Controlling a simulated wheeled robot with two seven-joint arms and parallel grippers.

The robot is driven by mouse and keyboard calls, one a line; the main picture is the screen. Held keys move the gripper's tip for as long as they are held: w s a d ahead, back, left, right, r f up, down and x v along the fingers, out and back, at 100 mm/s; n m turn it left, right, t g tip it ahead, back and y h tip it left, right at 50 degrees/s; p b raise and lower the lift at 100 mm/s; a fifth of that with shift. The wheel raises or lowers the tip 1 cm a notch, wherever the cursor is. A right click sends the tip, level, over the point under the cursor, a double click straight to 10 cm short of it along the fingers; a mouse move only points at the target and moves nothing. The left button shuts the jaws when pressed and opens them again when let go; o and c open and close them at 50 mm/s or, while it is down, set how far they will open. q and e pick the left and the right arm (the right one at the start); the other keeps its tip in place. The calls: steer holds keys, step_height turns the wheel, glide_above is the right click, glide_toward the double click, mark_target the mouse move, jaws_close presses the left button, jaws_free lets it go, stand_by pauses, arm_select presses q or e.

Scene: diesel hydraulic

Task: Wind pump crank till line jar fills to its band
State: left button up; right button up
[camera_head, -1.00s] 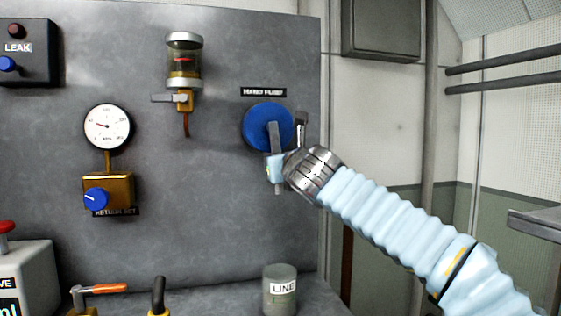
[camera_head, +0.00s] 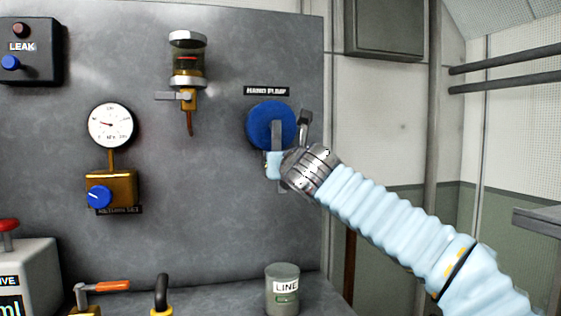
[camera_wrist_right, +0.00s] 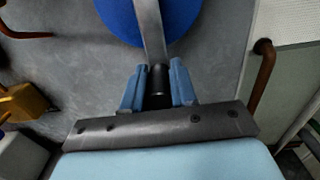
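The hand pump is a blue disc (camera_head: 268,122) on the grey panel, under a HAND PUMP label. Its grey crank arm (camera_head: 277,137) points down, and the crank also shows in the wrist view (camera_wrist_right: 150,32). My right gripper (camera_head: 274,165) is at the crank's lower end. In the wrist view its blue fingers (camera_wrist_right: 157,88) close around the dark crank handle (camera_wrist_right: 158,77), one on each side. The line jar (camera_head: 283,302), a grey-green cylinder labelled LINE, stands upright below the pump. Its liquid level and band are not clear. My left gripper is out of view.
A glass reservoir (camera_head: 188,62) with a red ring and a tap hangs on the panel. A gauge (camera_head: 110,125) sits above a brass valve with a blue knob (camera_head: 99,197). An orange-handled lever (camera_head: 104,286) and a black hooked handle (camera_head: 161,292) are at lower left.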

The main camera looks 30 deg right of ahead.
steer(key=o, duration=0.4)
steer(key=shift+c, duration=0.2)
arm_select(q)
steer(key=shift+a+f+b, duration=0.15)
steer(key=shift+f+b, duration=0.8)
steer(key=shift+b, duration=0.05)
arm_select(e)
steer(key=v, duration=1.4)
steer(key=shift+d, duration=0.1)
